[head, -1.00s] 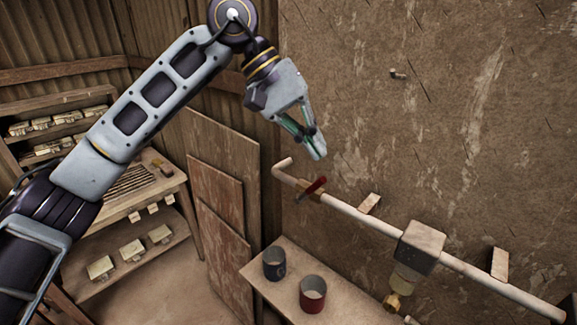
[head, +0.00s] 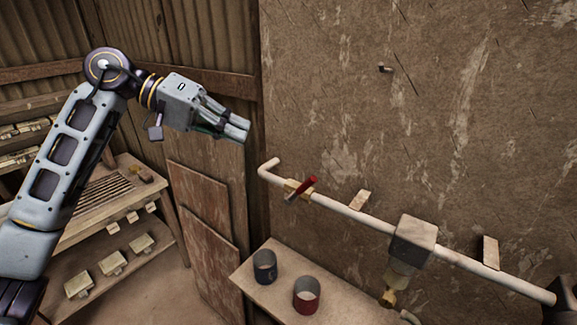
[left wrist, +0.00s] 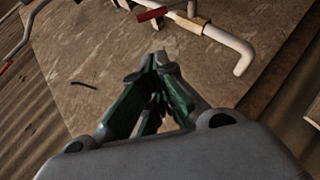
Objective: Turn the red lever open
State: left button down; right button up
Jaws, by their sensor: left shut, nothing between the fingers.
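The red lever (head: 302,188) sits on a brass valve near the left end of a white pipe (head: 350,212) along the wall. In the left wrist view the red lever (left wrist: 158,13) shows at the top edge, beside the pipe's bent end (left wrist: 240,50). My left gripper (head: 240,130) is shut and empty, above and to the left of the lever, apart from it. Its closed fingers (left wrist: 158,62) also show in the left wrist view. My right gripper is in neither view.
A narrow bench (head: 335,300) below the pipe holds a dark can (head: 264,268) and a red can (head: 306,296). A grey block (head: 412,240) sits on the pipe to the right. Boards (head: 203,195) lean at the left. Open air lies between gripper and lever.

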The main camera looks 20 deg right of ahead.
aim_at(303, 188)
pick_arm(q)
jog(key=shift+d, duration=0.1)
jog(key=shift+s+a+f+p+x, duration=0.3)
jog(key=shift+p+x, duration=0.5)
jog(key=shift+x, duration=1.3)
jog(key=shift+s+a+p+x, duration=0.1)
jog(key=shift+s+p+x, duration=0.55)
jog(key=shift+x, duration=1.5)
jog(key=shift+s+a+f+p+x, duration=0.2)
jog(key=shift+p+x, duration=0.7)
jog(key=shift+x, duration=1.2)
jog(key=shift+d, duration=0.1)
jog(key=shift+s+d+b, duration=0.1)
jog(key=shift+s+b, duration=0.05)
jog(key=shift+b, duration=0.45)
